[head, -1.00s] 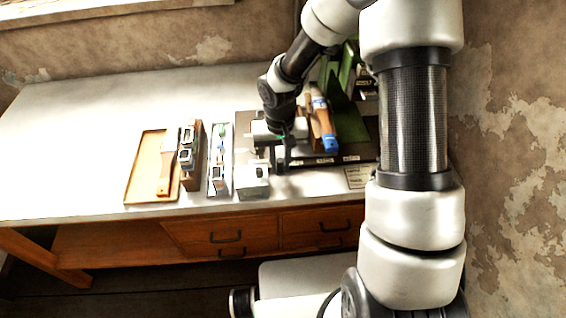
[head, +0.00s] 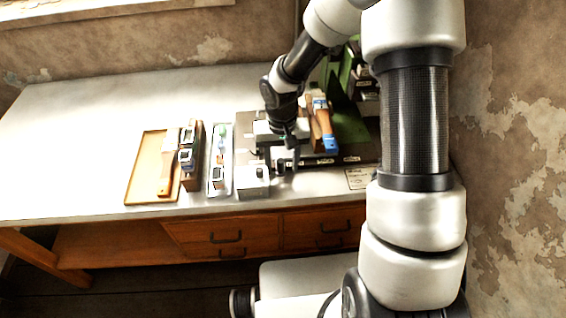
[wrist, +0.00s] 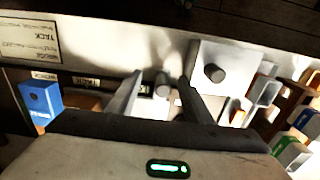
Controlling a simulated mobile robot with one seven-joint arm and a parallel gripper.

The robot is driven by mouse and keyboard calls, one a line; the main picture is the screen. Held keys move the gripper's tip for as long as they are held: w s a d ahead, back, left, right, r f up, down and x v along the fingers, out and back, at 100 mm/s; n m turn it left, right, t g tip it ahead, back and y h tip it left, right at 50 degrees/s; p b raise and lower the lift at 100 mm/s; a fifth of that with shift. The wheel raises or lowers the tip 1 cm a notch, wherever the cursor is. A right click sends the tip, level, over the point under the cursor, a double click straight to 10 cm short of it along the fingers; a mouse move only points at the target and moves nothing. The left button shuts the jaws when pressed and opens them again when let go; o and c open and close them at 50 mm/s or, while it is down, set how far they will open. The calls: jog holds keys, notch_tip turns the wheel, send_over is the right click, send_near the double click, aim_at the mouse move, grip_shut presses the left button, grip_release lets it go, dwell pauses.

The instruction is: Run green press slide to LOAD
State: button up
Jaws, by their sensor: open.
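The green press (head: 345,88) stands at the back right of the bench on a dark base plate, partly behind my arm. My gripper (head: 287,163) is low over the front edge of that base. In the wrist view its two fingers (wrist: 160,80) are apart, with a small grey cylindrical knob (wrist: 163,86) between and just beyond the tips. I cannot tell whether they touch it. Small label plates (wrist: 86,82) sit along the base's front edge; their wording is too small to read. The slide's position is hidden by my gripper.
A pale box with a round knob (head: 253,183) stands just left of my gripper. Left are a narrow tray (head: 220,185), a wooden rack (head: 191,175) and a tan tray (head: 140,185). The far-left bench is clear.

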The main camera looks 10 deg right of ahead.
jog(key=r+p, duration=0.1)
jog(key=r, duration=0.1)
jog(key=r+p, duration=0.2)
jog(key=r, duration=0.1)
jog(key=a+r+p, duration=0.1)
jog(key=r+p, duration=0.1)
jog(key=r, duration=0.1)
jog(key=shift+d, duration=0.3)
dwell(1.0)
